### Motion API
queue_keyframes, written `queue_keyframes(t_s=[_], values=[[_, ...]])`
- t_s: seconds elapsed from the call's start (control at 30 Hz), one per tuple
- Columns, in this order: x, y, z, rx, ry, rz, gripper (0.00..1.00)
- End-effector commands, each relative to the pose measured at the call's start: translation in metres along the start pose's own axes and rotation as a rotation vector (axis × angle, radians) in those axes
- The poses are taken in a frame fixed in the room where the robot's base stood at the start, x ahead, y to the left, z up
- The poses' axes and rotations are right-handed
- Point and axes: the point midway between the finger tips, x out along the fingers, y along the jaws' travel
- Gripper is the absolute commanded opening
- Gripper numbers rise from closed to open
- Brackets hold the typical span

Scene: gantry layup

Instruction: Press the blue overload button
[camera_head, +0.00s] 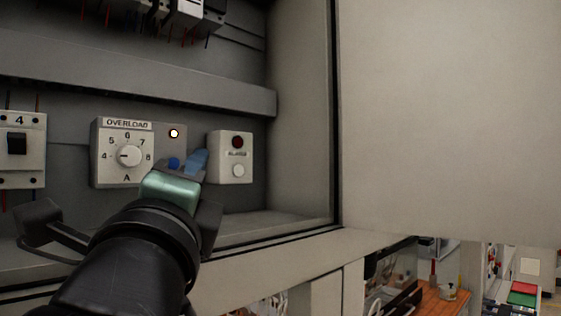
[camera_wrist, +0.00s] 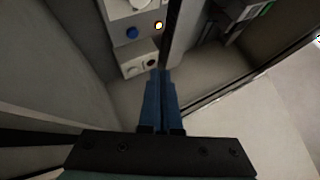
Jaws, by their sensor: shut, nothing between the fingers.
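The blue overload button (camera_head: 173,163) is on the lower right of the white OVERLOAD unit (camera_head: 110,172), below a lit amber lamp (camera_head: 174,133). In the wrist view the button (camera_wrist: 132,33) shows up and left of the fingertips, with the lamp (camera_wrist: 158,25) beside it. My gripper (camera_head: 198,158) is shut and empty, its blue fingers together. In the head view its tips are just right of the button. In the wrist view the gripper (camera_wrist: 160,72) appears apart from the button; the exact distance is hard to tell.
A small alarm box (camera_head: 244,172) with a dark red lamp and white button is close right of my fingers. A breaker marked 4 (camera_head: 35,170) is at left. A grey trunking ledge (camera_head: 180,90) runs above. The cabinet's open door (camera_head: 450,110) stands at right.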

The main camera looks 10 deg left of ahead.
Motion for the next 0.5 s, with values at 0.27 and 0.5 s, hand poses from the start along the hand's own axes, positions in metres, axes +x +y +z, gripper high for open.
queue_keyframes(t_s=[0.27,0.5], values=[[0.025,0.018,0.018,0.0,-0.001,0.001,0.0],[0.033,0.024,0.024,0.0,0.0,-0.001,0.0]])
